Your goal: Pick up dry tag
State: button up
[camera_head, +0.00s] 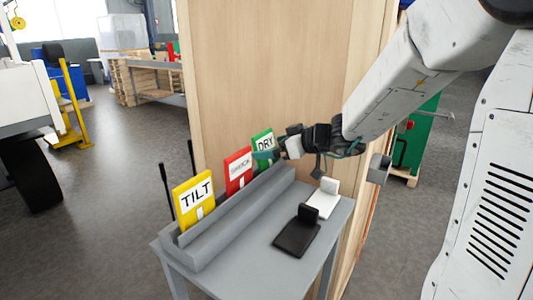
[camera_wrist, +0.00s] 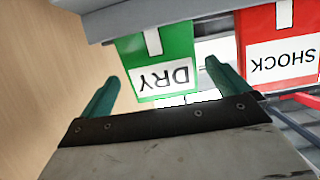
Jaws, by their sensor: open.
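The green dry tag (camera_head: 264,142) stands upright in the grey rack at its far end, partly hidden behind my gripper in the head view. In the wrist view the dry tag (camera_wrist: 160,72) appears upside down, between my two green fingertips. My gripper (camera_head: 268,154) is open, one finger on each side of the tag. It also shows in the wrist view (camera_wrist: 160,80). I cannot tell whether the fingers touch the tag.
The red shock tag (camera_head: 238,170) stands beside the dry tag, and the yellow tilt tag (camera_head: 194,200) is nearer. The grey table (camera_head: 262,262) bears a black holder (camera_head: 297,238) and a white holder (camera_head: 323,203). A wooden panel (camera_head: 265,70) rises behind the rack.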

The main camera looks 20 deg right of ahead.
aim_at(262, 149)
jog(key=x, duration=0.4)
jog(key=shift+w+a+f, duration=0.2)
jog(key=shift+f, duration=0.15)
jog(key=c, duration=1)
